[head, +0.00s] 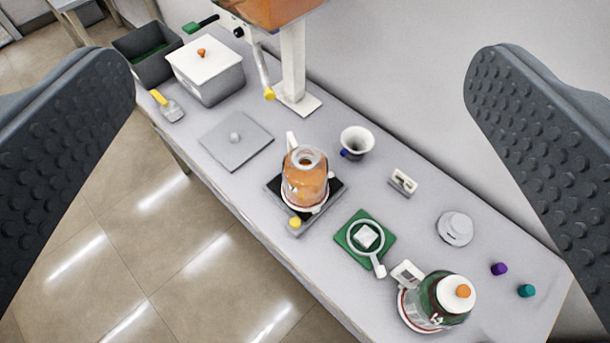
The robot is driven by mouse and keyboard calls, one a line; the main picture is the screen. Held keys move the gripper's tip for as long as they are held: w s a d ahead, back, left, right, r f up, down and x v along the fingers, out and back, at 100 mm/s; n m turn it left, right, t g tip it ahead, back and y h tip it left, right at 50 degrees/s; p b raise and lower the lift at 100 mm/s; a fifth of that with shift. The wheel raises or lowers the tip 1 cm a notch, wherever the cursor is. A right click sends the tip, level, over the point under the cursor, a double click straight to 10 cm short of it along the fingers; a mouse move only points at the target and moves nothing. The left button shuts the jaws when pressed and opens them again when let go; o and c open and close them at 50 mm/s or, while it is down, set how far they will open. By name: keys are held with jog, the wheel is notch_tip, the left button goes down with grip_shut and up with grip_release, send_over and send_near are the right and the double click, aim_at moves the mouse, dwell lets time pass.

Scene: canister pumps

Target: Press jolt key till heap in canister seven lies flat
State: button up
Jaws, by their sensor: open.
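A clear canister (305,190) with orange contents and an open top stands on a dark square base (273,192) mid-table. A yellow key (295,222) sits at the base's front corner; it looks like the jolt key. I cannot read a number on the canister or tell whether its heap is flat. A second canister (437,302) with green contents, a white lid and an orange knob stands at lower right. My gripper (300,75) is open and empty, its two dark studded fingers wide apart at the left and right edges, above the table and apart from everything.
A white lidded box (207,72), dark bin (147,55), yellow-handled scoop (167,106) and grey plate (236,138) lie at left. A white post (293,65) carries an orange hopper. A funnel (356,141), green pad with magnifier (365,238), and purple and teal caps are right.

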grip_shut()
dwell(1.5)
